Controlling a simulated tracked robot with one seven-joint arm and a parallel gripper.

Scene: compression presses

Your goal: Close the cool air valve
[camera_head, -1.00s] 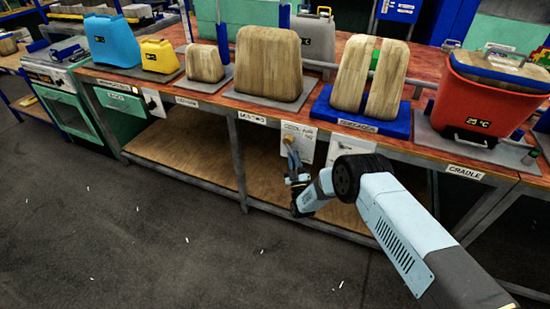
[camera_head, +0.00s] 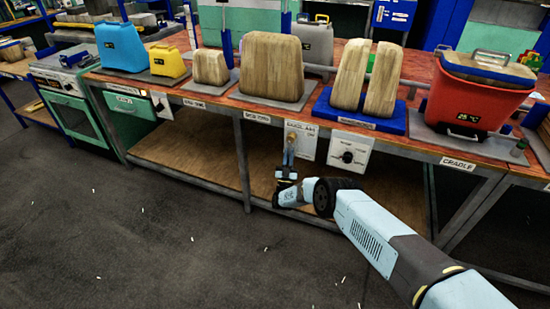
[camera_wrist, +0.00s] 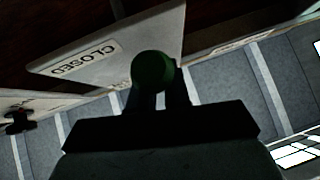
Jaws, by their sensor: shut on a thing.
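The cool air valve sits on a pale panel (camera_head: 301,143) under the front edge of the bench, with a brass-coloured fitting (camera_head: 291,137) near its top. My gripper (camera_head: 288,157) reaches up to this fitting from below. In the wrist view a dark green rounded valve handle (camera_wrist: 152,70) is at the fingers of my gripper (camera_wrist: 160,98), which are shut on it. The panel (camera_wrist: 120,38) behind it carries a label reading CLOSED (camera_wrist: 85,58). The fingers hide part of the handle, and the wrist view is dark.
A second panel with a black knob (camera_head: 347,156) is just right of the valve. The bench (camera_head: 225,100) carries wooden blocks, a blue stand (camera_head: 360,120) and a red container (camera_head: 470,98). Bench legs (camera_head: 241,165) flank the lower shelf. The floor in front is clear.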

